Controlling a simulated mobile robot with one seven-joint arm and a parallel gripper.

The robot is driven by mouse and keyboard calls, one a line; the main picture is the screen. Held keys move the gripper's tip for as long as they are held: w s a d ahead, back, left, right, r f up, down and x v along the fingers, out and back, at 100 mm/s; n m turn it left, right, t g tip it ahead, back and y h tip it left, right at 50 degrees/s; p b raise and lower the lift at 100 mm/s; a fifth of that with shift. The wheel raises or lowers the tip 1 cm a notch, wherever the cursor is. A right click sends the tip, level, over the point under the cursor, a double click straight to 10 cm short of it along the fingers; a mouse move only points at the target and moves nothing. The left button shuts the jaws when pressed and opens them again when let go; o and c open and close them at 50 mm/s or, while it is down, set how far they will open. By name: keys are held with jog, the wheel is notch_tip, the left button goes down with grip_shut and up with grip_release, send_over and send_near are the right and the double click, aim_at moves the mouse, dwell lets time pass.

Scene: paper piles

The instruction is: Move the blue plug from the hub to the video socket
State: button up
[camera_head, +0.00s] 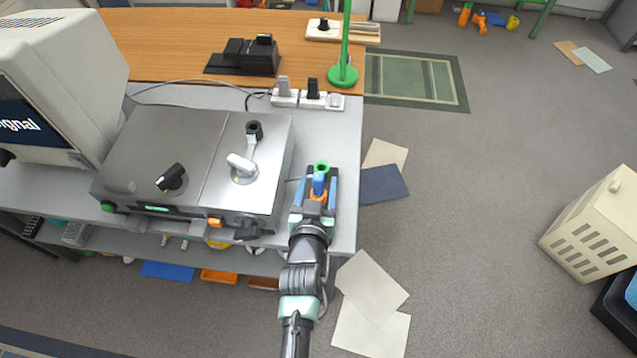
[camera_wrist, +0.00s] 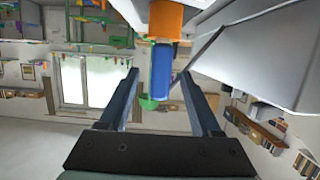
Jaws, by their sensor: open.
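The blue plug (camera_head: 318,184) stands near the right end of the grey bench; it also shows in the wrist view (camera_wrist: 161,70). My gripper (camera_head: 320,177) is open, with one finger on each side of the plug and visible gaps in the wrist view (camera_wrist: 160,74). The hub is mostly hidden by my gripper. I cannot tell which fitting is the video socket.
A grey metal unit (camera_head: 200,130) with knobs stands left of my gripper. A monitor (camera_head: 50,80) stands at the far left. White outlet blocks (camera_head: 312,101) and a green post (camera_head: 345,45) are behind. Papers (camera_head: 372,285) lie on the floor at right.

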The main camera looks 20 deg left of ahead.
jog(key=shift+w+a+f, duration=0.2)
jog(key=shift+w+f, duration=0.05)
jog(key=shift+w, duration=0.4)
jog(key=shift+c, duration=0.2)
grip_shut()
